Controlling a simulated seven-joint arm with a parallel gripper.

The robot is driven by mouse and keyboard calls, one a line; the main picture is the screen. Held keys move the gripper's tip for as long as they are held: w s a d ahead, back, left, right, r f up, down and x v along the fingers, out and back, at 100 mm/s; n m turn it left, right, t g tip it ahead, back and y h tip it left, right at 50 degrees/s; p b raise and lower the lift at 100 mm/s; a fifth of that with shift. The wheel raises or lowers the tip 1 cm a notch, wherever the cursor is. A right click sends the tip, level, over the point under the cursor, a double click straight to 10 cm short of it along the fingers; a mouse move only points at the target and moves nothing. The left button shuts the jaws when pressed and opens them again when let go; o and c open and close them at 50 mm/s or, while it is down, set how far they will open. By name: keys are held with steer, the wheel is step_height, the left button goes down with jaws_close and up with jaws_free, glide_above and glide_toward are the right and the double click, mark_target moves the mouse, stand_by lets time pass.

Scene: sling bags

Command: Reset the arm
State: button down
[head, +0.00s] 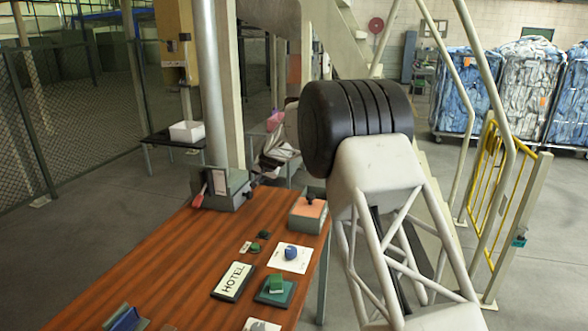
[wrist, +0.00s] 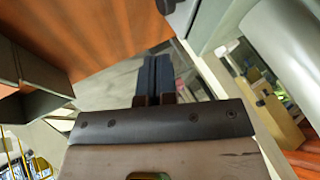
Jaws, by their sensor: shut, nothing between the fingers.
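My gripper (wrist: 155,78) shows in the wrist view, its two dark fingers together with nothing between them. It is apart from the wooden table (wrist: 110,25), whose surface and edge fill the upper left of that view. In the head view, my arm's pale lattice link and black ribbed joint stand at the right of the wooden table (head: 150,265).
A grey box (head: 227,190) and an orange-topped box (head: 308,212) stand at the table's far end. A HOTEL sign (head: 232,281), a green block (head: 276,284) and a blue item (head: 291,252) lie nearer. A yellow gate (head: 487,190) stands right, with open floor at left.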

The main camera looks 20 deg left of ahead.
steer(key=s+d+r, duration=0.3)
steer(key=d+r, duration=0.1)
steer(key=d, duration=0.3)
steer(key=s+d+r+h, duration=0.1)
steer(key=s+d+r, duration=0.2)
steer(key=d+r, duration=0.3)
steer(key=s+d+r, duration=0.3)
steer(key=d, duration=0.5)
steer(key=s+d+r+h, duration=0.1)
steer(key=s+d+r, duration=0.2)
steer(key=s+d, duration=0.5)
steer(key=s+d+r+h, duration=0.1)
steer(key=s+d+r, duration=0.3)
steer(key=s+d, duration=0.5)
steer(key=s+d+m+g+h, duration=0.1)
steer(key=s+d, duration=1.5)
steer(key=s, duration=0.1)
steer(key=s+d+f, duration=0.2)
steer(key=s+d, duration=0.1)
steer(key=s, duration=0.4)
steer(key=s+d+f+h, duration=0.1)
steer(key=s+d+f, duration=0.1)
steer(key=s, duration=0.6)
steer(key=s+d+f+h, duration=0.1)
steer(key=s+d+f, duration=0.2)
steer(key=s, duration=0.4)
steer(key=shift+s+d+m+g, duration=0.15)
steer(key=shift+d+m+g, duration=0.25)
steer(key=shift+d, duration=0.35)
